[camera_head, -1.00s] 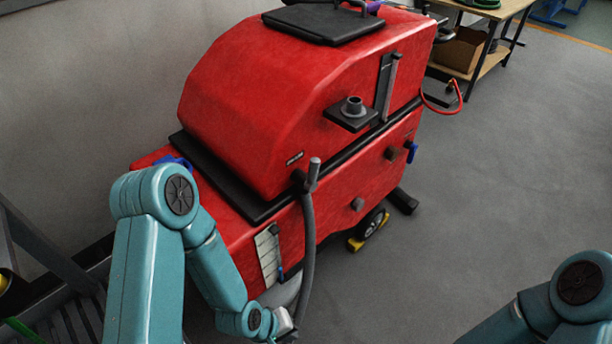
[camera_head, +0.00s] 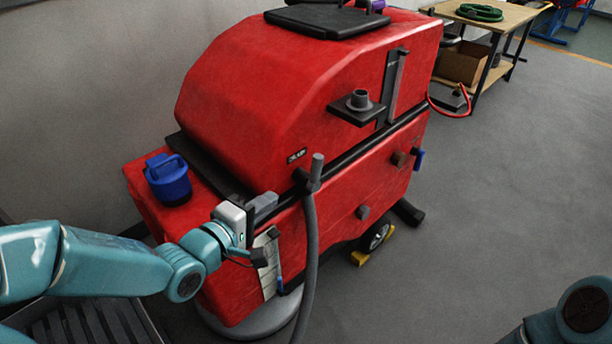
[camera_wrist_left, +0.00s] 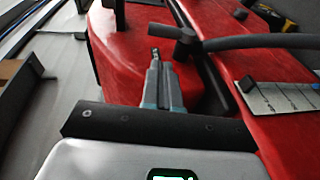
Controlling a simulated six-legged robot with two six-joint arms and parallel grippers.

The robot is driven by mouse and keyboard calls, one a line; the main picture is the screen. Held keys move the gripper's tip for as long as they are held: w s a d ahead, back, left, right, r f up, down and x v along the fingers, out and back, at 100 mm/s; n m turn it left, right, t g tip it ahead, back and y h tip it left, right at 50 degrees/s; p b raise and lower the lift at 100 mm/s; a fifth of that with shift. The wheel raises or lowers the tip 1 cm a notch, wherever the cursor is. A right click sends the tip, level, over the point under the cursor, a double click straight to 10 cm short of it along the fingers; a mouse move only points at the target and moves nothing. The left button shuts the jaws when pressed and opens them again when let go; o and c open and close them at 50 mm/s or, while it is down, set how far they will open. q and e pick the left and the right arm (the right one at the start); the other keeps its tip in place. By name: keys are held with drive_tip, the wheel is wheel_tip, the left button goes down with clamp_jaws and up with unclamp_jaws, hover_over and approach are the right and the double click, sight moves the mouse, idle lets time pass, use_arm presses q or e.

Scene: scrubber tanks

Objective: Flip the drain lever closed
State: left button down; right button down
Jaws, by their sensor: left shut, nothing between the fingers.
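The red scrubber machine (camera_head: 270,90) fills the middle of the head view. A small blue lever (camera_head: 418,159) hangs beside a brownish fitting (camera_head: 399,159) on the machine's far right side; it looks like the drain lever. I cannot tell its exact angle. My left gripper (camera_head: 265,204) is shut and empty, above the machine's lower front body, well to the left of the blue lever. In the left wrist view its closed fingers (camera_wrist_left: 157,62) point at the red body, near the grey hose's black holder (camera_wrist_left: 186,42). My right gripper is out of view.
A grey hose (camera_head: 309,250) hangs down the machine's side, between my left gripper and the blue lever. A blue cap (camera_head: 168,180) sits on the lower body. A black shelf with a grey port (camera_head: 358,103) juts out. Open floor (camera_head: 500,190) lies to the right.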

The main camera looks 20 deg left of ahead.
sight(314, 167)
use_arm(q)
drive_tip(key=x, duration=1.4)
drive_tip(key=shift+p, duration=0.4)
drive_tip(key=shift+s+r, duration=0.1)
